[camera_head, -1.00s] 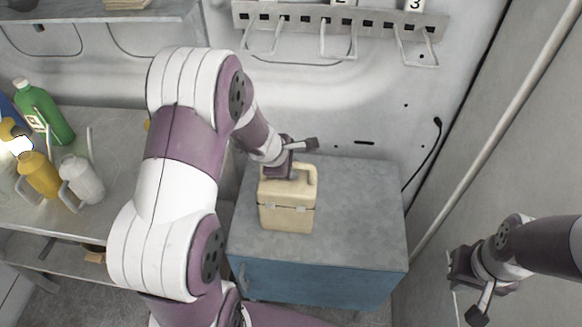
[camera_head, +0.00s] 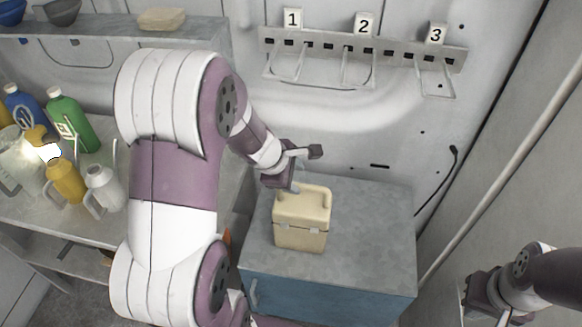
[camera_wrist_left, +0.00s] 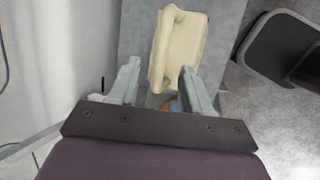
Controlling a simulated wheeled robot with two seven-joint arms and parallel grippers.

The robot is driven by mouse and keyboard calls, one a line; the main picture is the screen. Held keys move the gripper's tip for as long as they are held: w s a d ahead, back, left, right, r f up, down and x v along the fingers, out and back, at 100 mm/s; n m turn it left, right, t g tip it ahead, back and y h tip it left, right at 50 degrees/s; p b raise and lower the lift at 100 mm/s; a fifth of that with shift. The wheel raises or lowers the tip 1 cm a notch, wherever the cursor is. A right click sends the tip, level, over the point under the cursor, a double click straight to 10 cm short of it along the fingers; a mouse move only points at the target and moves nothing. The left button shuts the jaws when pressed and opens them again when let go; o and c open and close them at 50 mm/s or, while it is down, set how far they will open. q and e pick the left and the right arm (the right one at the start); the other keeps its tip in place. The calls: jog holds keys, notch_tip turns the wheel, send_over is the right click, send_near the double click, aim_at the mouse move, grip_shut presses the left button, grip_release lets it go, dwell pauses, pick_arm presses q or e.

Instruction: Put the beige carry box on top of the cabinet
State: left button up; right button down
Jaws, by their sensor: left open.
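The beige carry box (camera_head: 301,226) stands upright on the grey top of the blue cabinet (camera_head: 375,235), towards its left side. Its handle is on top. My left gripper (camera_head: 287,184) is just above and to the left of the handle, apart from the box as far as I can see. In the left wrist view the two fingers of my left gripper (camera_wrist_left: 160,85) are spread with nothing held, and the box (camera_wrist_left: 177,50) shows just beyond them, nearer the right finger. My right gripper (camera_head: 484,305) is low at the right edge, with its fingertips partly cut off.
A bench (camera_head: 25,225) at left holds a green bottle (camera_head: 73,120), a blue bottle (camera_head: 24,108), a yellow jug (camera_head: 65,181) and a white jug (camera_head: 103,188). A numbered rack (camera_head: 362,50) is on the back wall. The cabinet top right of the box is clear.

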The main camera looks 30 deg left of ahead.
pick_arm(q)
jog(key=s+d+m+g+y, duration=0.1)
jog(key=s+d+m+g, duration=0.1)
jog(key=s+m, duration=0.4)
jog(key=s+d+m+g+y, duration=0.1)
jog(key=s+m, duration=0.5)
jog(key=m, duration=0.8)
jog(key=shift+s+d+r+m+g, duration=0.4)
jog(key=shift+d+r+g, duration=0.1)
jog(key=shift+d, duration=0.75)
